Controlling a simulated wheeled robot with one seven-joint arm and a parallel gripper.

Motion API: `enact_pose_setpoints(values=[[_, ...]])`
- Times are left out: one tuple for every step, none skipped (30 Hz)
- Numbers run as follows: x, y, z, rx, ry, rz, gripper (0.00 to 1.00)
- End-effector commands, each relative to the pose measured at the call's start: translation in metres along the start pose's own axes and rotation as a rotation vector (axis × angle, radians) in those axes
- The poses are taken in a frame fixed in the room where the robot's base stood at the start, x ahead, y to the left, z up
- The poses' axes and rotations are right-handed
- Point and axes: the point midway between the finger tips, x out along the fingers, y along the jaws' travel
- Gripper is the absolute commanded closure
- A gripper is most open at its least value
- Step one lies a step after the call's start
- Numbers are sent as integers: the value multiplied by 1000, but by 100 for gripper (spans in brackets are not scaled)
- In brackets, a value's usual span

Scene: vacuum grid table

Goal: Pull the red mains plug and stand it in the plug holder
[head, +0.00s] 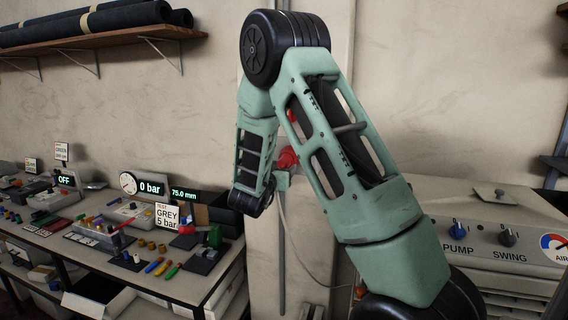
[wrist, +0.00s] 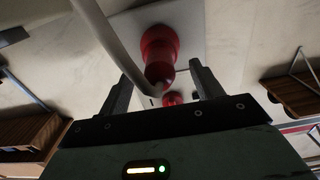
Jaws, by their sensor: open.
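The red mains plug (wrist: 158,52) shows in the wrist view against a pale plate on the wall. In the head view a red part (head: 287,159) shows at the post beside my forearm, partly hidden by my arm. My gripper (wrist: 162,78) is open, its two fingers on either side of the line to the plug. The plug's near end lies around the gap between the fingertips; I cannot tell whether they touch it. A grey cable (wrist: 108,42) passes close by the left finger. I cannot make out the plug holder for certain.
A control panel (head: 490,235) with knobs stands at the right. A shelf (head: 90,42) with black rolls hangs upper left. A smaller red part (wrist: 172,98) shows between the fingers.

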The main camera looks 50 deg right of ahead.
Motion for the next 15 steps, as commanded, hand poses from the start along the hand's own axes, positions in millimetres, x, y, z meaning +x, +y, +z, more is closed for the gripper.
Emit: enact_pose_setpoints(values=[[8, 0, 1, 0, 0, 1, 35], [11, 0, 1, 1, 1, 1, 35], [16, 0, 1, 0, 1, 2, 35], [20, 1, 2, 0, 0, 2, 35], [23, 0, 2, -1, 0, 1, 35], [27, 0, 1, -1, 1, 1, 35], [30, 0, 2, -1, 0, 1, 35], [32, 0, 2, -1, -1, 0, 35], [35, 0, 2, -1, -1, 1, 35], [36, 0, 1, -1, -1, 1, 35], [38, 0, 1, -1, 0, 1, 35], [39, 0, 1, -1, 0, 1, 35], [40, 0, 1, -1, 0, 1, 35], [41, 0, 1, -1, 0, 1, 35], [41, 0, 1, -1, -1, 0, 35]])
